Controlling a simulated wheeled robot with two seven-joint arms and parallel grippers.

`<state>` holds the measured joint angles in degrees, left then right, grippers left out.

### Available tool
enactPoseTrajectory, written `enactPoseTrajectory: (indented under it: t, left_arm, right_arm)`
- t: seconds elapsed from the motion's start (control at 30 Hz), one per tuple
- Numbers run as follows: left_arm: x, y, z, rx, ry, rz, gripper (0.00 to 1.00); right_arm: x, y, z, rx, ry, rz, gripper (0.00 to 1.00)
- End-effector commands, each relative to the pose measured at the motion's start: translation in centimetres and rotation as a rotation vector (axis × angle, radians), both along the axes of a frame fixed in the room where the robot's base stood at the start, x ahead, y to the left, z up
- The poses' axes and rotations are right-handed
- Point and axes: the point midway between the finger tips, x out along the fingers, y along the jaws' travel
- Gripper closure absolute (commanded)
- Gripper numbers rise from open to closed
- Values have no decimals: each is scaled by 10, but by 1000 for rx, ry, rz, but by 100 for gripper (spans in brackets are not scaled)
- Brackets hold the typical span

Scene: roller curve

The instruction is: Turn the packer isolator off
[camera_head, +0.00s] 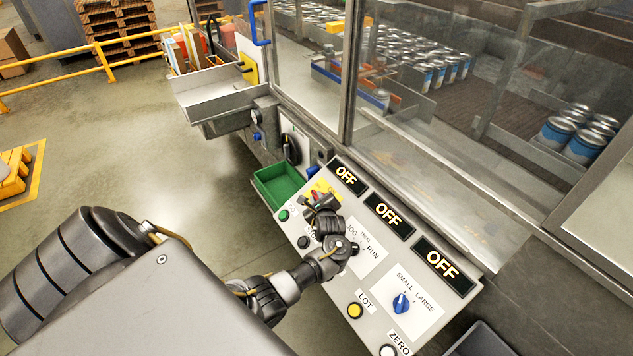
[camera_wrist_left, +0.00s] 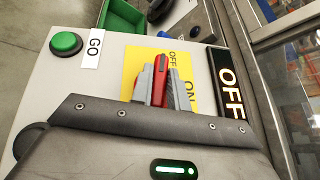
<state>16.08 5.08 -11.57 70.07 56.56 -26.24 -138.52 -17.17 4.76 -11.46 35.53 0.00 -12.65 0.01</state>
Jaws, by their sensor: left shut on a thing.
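The isolator's yellow plate (camera_head: 317,188) is on the sloped control panel, partly covered by my left gripper (camera_head: 322,203). In the left wrist view, the yellow plate (camera_wrist_left: 132,68) carries the words OFF and ON along its right side. Its red handle (camera_wrist_left: 159,78) stands between the two grey fingers of my left gripper (camera_wrist_left: 155,84), which are shut on it. The fingers and wrist hide part of the handle and plate. My right gripper is not in view.
A green GO button (camera_wrist_left: 66,44) is beside the plate. Three black displays (camera_head: 388,214) read OFF. A blue SMALL/LARGE knob (camera_head: 401,303) and yellow LOT button (camera_head: 355,311) are nearer. A green bin (camera_head: 279,186) and black rotary switch (camera_head: 291,149) are beyond.

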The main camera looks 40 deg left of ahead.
Motion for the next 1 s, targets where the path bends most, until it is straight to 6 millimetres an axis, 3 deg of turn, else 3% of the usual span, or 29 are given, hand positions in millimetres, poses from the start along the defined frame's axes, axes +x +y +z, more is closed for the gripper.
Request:
enactPoseTrajectory:
  t: [0.03, 0.3, 0.87, 0.9, 1.0]
  left_arm:
    - [1, 0, 6, -14, 3, 24, 100]
    - [2, 0, 3, -59, 16, 108, 100]
    - [1, 1, 1, -73, 18, 135, 100]
    - [1, 1, 1, -73, 18, 135, 81]
    - [1, 1, 1, -73, 18, 135, 68]
  right_arm:
    - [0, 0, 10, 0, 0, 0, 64]
    - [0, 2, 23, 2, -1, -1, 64]
    - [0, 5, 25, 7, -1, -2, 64]
    - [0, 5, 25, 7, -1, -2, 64]
    - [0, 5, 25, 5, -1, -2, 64]
